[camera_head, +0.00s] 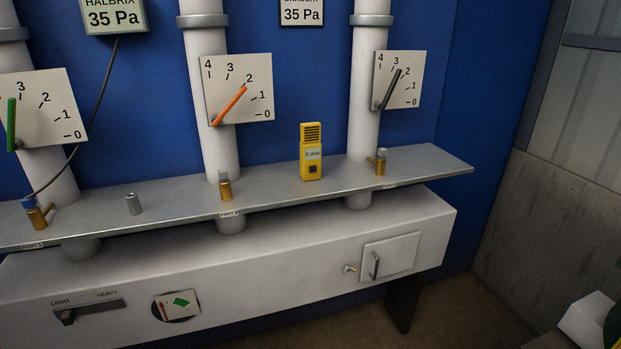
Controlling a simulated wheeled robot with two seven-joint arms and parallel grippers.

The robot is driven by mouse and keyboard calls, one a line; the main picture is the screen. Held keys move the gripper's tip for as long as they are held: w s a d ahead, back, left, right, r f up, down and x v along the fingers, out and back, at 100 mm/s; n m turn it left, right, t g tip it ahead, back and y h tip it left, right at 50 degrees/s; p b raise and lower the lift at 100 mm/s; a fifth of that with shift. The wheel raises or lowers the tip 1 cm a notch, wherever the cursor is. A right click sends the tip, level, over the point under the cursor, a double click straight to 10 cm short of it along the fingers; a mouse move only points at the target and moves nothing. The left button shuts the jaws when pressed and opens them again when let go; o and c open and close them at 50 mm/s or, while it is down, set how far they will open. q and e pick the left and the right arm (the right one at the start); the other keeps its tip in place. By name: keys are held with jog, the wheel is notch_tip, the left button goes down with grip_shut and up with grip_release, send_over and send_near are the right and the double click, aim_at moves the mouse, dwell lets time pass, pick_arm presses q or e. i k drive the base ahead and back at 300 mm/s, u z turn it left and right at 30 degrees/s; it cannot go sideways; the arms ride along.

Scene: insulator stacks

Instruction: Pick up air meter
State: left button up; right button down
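The air meter (311,152) is a small upright yellow box with a dark slotted top, a small display and a dark button. It stands on the grey metal shelf (280,190), between the middle and right white pipes. Nothing touches it from the front. Neither of my grippers can be made out in this view.
Brass valves stand on the shelf at the middle pipe (225,187) and right pipe (381,162). Gauge plates (241,88) hang on the pipes. A white box with a small door (391,257) lies below the shelf. A partly cut-off white object (588,320) is at lower right.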

aim_at(310, 146)
jog(key=z, duration=0.85)
jog(key=i, duration=1)
jog(key=u, duration=0.3)
